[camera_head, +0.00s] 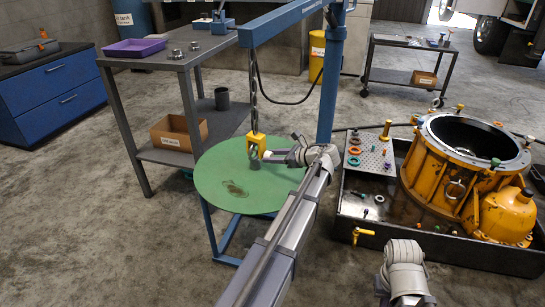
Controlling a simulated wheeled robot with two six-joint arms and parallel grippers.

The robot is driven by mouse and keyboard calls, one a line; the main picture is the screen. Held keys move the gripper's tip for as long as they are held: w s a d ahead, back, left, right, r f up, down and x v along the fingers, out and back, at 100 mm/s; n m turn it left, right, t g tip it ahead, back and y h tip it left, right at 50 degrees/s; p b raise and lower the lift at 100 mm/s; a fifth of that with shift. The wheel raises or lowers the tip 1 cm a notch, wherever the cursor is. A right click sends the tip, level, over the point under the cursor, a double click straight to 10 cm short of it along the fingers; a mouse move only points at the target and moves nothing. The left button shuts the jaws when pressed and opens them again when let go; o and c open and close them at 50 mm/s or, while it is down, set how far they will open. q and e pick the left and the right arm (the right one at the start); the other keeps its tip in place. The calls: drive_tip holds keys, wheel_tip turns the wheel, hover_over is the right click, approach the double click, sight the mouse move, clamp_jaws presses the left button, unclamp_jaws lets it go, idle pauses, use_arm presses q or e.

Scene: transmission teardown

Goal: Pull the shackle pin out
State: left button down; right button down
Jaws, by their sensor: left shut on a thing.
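The yellow shackle (257,140) hangs on a dark chain (253,95) from the blue hoist, over the round green table top (220,180). My left gripper (268,155) reaches in from the right side of the shackle, at its lower part. It is shut at the shackle's side, where the shackle pin sits; the pin is too small and too covered by the fingers to make out clearly. A small grey-green piece shows just below the shackle. A grey joint of my right arm shows at the bottom right; its gripper is not visible.
The blue hoist post (330,75) stands behind my left arm. A grey workbench (165,60) with a purple tray (134,48) is at the left. A yellow transmission housing (430,170) sits in a dark tray (345,215) at the right. The front left floor is clear.

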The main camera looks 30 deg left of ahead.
idle(0.8)
use_arm(q)
drive_tip(key=d, duration=0.6)
drive_tip(key=shift+c, duration=2.2)
unclamp_jaws()
drive_tip(key=p+v, duration=0.3)
drive_tip(key=v, duration=0.4)
drive_tip(key=shift+d, duration=0.35)
drive_tip(key=shift+r, duration=0.15)
